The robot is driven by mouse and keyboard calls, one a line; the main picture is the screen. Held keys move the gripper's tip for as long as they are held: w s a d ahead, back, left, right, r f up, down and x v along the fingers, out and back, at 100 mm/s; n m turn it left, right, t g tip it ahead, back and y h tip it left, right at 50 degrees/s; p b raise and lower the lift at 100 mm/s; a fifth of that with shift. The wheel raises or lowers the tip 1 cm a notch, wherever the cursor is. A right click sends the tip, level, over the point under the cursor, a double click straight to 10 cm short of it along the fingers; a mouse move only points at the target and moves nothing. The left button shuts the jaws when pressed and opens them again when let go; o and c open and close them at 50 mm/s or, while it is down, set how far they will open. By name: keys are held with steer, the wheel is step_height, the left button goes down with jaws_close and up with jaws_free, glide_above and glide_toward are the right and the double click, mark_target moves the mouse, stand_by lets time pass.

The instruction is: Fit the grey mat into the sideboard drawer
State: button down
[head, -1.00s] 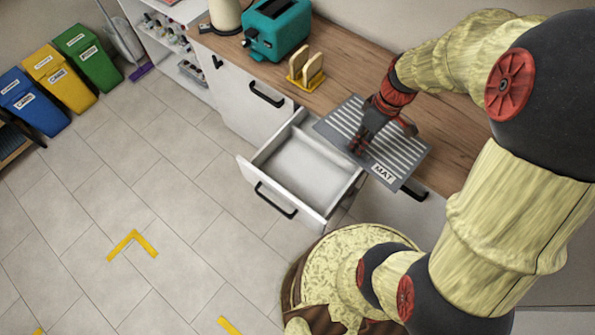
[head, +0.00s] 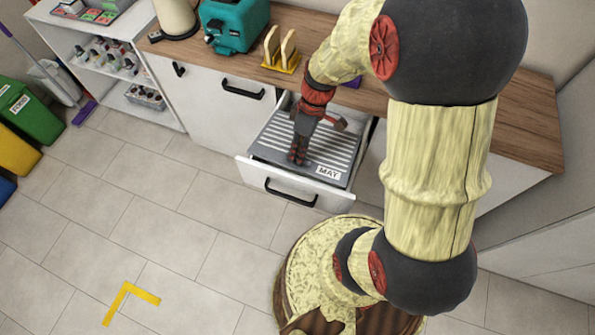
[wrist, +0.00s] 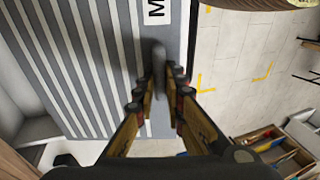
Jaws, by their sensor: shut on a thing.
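The grey mat (head: 335,150) has pale stripes and a white "MAT" label. In the head view it lies across the opening of the pulled-out white sideboard drawer (head: 290,190), roughly lined up with its walls. I cannot tell whether it rests inside or is held just above. My gripper (head: 297,160) points down at the mat and is shut on it. In the wrist view the striped mat (wrist: 85,60) fills the left and middle, with my fingers (wrist: 160,75) closed on a small grey part. The mat hides most of the drawer's inside.
The wooden worktop (head: 390,98) above the drawer holds a teal toaster (head: 235,25) and a yellow rack with toast (head: 282,50). A shelf unit (head: 115,65) stands at the left. The tiled floor (head: 170,220) in front of the drawer is open.

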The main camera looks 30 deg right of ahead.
step_height(320, 180, down, 10)
steer(key=b, duration=0.3)
steer(key=shift+r, duration=0.1)
steer(key=c, duration=1.8)
jaws_free()
steer(key=shift+c, duration=0.2)
steer(key=p+v, duration=0.4)
steer(key=v, duration=0.7)
steer(key=shift+d+r, duration=0.15)
steer(key=shift+r, duration=0.25)
steer(key=shift+w+r, duration=0.1)
steer(key=shift+r, duration=0.25)
steer(key=s+a+r+m+t+h, duration=0.1)
steer(key=s+a+r+m+t, duration=0.1)
steer(key=r, duration=0.5)
steer(key=s+a+r+m+t+h, duration=0.1)
steer(key=s+a+r+m+t, duration=0.1)
steer(key=r, duration=0.6)
steer(key=s+a+r+m+t+h, duration=0.1)
steer(key=s+a+r+m+t, duration=0.1)
steer(key=r, duration=0.5)
steer(key=s+a+m, duration=0.1)
steer(key=s+a, duration=0.1)
steer(key=shift+s+a+r, duration=0.3)
steer(key=shift+a+r, duration=0.05)
steer(key=shift+a, duration=0.05)
